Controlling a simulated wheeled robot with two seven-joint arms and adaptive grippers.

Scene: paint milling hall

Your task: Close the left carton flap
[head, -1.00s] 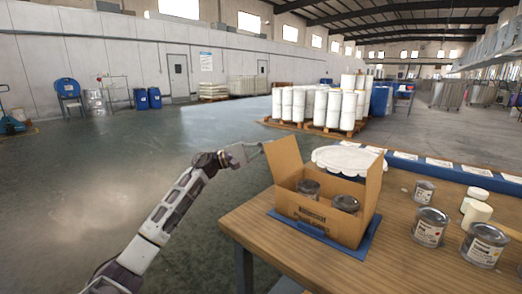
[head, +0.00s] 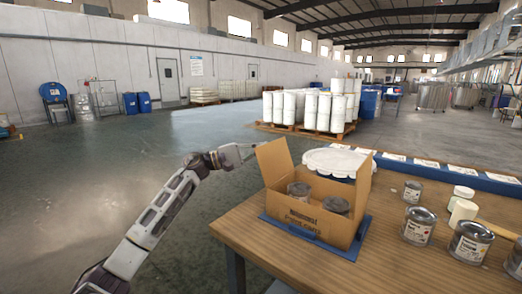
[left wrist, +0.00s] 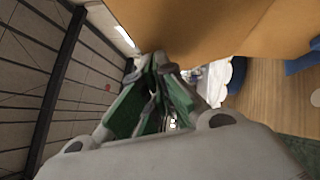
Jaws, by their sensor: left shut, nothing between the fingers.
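An open cardboard carton (head: 292,213) stands on a blue mat (head: 318,240) on the wooden table, with two grey cans (head: 335,205) inside. Its left flap (head: 275,165) stands upright, and its right flap (head: 363,190) is also up. My left gripper (head: 253,150) is shut and empty, at the outer left side of the left flap near its top edge. In the left wrist view the shut fingers (left wrist: 158,62) are close to the brown flap (left wrist: 220,25); I cannot tell whether they touch it. My right gripper is out of view.
A white-lidded tub (head: 335,162) stands behind the carton. A blue strip with labels (head: 440,172) runs along the table's back. Floor left of the table is clear.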

